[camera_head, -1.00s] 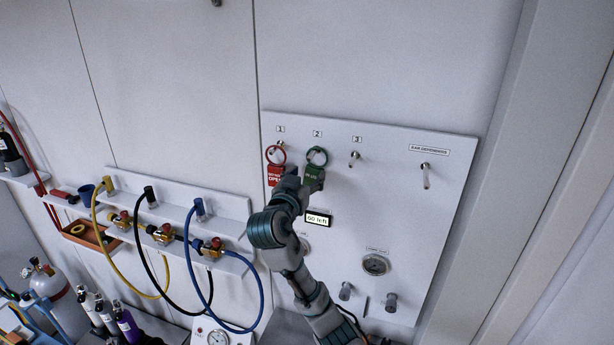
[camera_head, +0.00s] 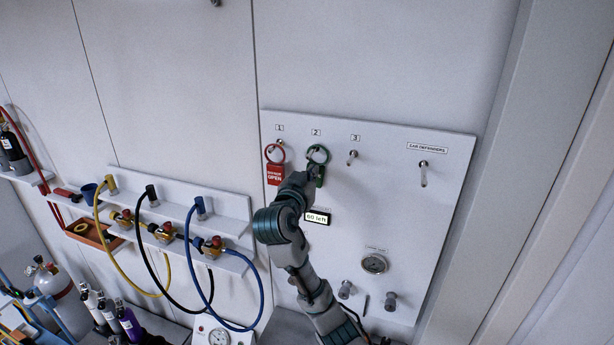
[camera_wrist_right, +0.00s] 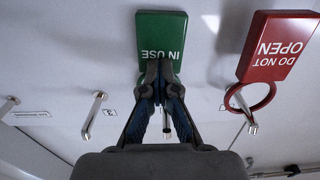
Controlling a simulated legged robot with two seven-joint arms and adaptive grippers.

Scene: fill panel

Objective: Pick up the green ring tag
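The green ring tag (camera_head: 318,155) hangs by its ring at peg 2 on the white wall panel (camera_head: 400,215). In the right wrist view its green "IN USE" plate (camera_wrist_right: 162,35) appears upside down beyond my fingertips. My right gripper (camera_head: 312,174) is at the tag; its fingers (camera_wrist_right: 158,88) come together over the edge of the plate and look shut on it where plate and ring meet. The fingers hide most of the ring in the wrist view. My left gripper is not in view.
A red "DO NOT OPEN" ring tag (camera_head: 275,172) hangs close by on peg 1. Peg 3 (camera_head: 352,157) is bare. A small display (camera_head: 317,217), a gauge (camera_head: 374,264) and knobs are lower on the panel. Hoses and valves are on a shelf (camera_head: 180,225) to the left.

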